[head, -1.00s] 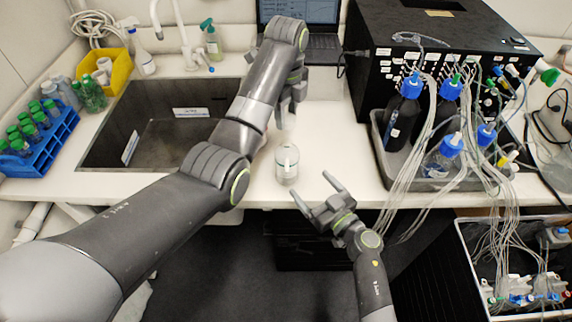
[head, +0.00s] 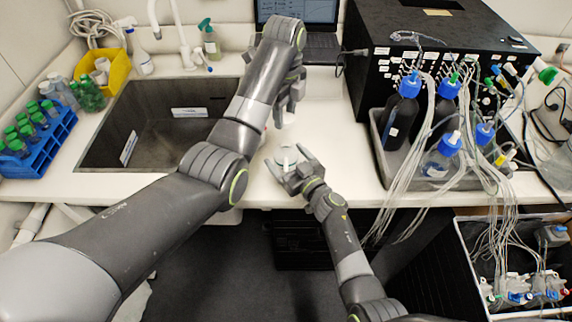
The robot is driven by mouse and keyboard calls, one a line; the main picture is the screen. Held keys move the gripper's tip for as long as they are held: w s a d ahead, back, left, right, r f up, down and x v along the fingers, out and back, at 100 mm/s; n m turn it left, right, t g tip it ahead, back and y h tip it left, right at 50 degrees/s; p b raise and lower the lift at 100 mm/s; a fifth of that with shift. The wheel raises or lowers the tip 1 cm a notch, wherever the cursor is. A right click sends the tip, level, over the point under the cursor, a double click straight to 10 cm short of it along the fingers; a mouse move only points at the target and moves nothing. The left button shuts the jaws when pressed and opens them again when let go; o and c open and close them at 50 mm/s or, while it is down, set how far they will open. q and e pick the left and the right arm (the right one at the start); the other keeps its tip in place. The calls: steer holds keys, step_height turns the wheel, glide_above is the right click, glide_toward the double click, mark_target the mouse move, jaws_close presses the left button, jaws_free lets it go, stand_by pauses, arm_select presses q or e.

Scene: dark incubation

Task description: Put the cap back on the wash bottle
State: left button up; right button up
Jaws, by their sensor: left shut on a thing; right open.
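The clear wash bottle (head: 287,157) stands upright on the white bench near its front edge, its lower part hidden by my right gripper. My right gripper (head: 291,163) is open, with one finger on each side of the bottle; I cannot tell whether they touch it. My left gripper (head: 286,108) is above and behind the bottle, pointing down. It is shut on a small whitish thing, apparently the cap (head: 289,118), mostly hidden by the fingers and apart from the bottle.
A sink (head: 155,130) lies to the left. A grey tray (head: 408,178) of blue-capped bottles with many tubes stands to the right, before a black box (head: 440,45). A laptop (head: 309,45) is at the back. The bench right of the wash bottle is clear.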

mark_target(285, 128)
steer(key=shift+w+a, duration=0.1)
steer(key=shift+w, duration=0.05)
steer(key=c, duration=1.5)
arm_select(q)
steer(key=shift+f, duration=2.5)
steer(key=shift+f, duration=0.1)
steer(key=shift+f, duration=0.8)
steer(key=shift+f, duration=0.55)
